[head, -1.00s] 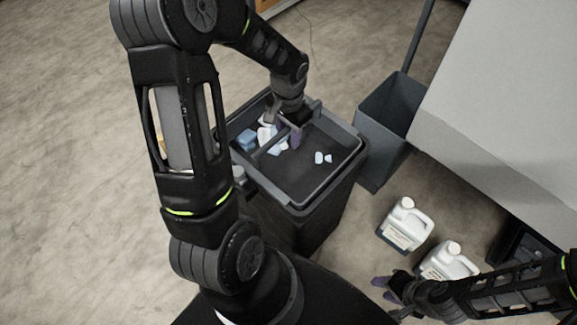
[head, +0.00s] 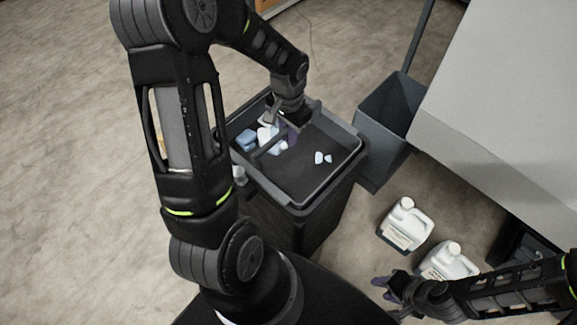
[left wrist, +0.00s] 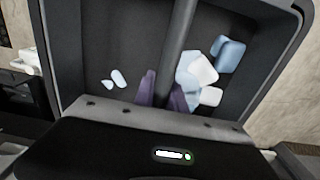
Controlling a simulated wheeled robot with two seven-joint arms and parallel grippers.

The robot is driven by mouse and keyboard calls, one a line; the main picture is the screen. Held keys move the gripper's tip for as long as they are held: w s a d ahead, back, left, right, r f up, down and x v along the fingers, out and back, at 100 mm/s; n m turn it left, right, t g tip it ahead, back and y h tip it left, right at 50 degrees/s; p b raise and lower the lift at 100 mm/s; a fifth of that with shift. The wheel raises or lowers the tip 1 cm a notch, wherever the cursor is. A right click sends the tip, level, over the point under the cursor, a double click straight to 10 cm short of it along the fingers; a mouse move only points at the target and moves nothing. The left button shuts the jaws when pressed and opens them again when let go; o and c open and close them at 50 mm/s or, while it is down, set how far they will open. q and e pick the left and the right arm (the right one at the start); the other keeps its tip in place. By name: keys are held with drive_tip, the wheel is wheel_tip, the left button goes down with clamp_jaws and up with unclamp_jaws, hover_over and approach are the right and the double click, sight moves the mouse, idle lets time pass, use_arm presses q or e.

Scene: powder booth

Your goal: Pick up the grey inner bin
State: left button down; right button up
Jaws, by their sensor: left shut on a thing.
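The grey inner bin (head: 318,183) sits in the top of a dark outer bin (head: 325,222). A bar handle (head: 268,148) crosses its open top. White and pale blue pieces lie inside it. My left gripper (head: 286,136) reaches down over the bin and is shut on the handle. In the left wrist view, the purple fingers (left wrist: 163,92) stand on either side of the bar (left wrist: 177,45), above the inner bin's dark inside (left wrist: 110,45). My right gripper (head: 388,288) is low at the right, away from the bin; its finger gap is unclear.
A grey open bin (head: 383,150) stands just right of the outer bin, beside a large pale grey panel (head: 500,100). Two white jugs (head: 406,225) (head: 449,262) stand on the floor near my right gripper. The floor at the left is clear.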

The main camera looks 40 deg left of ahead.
use_arm(q)
drive_tip(key=shift+r, duration=0.1)
idle(0.7)
wheel_tip(320, 180, up, 28)
drive_tip(key=p, duration=0.4)
idle(0.8)
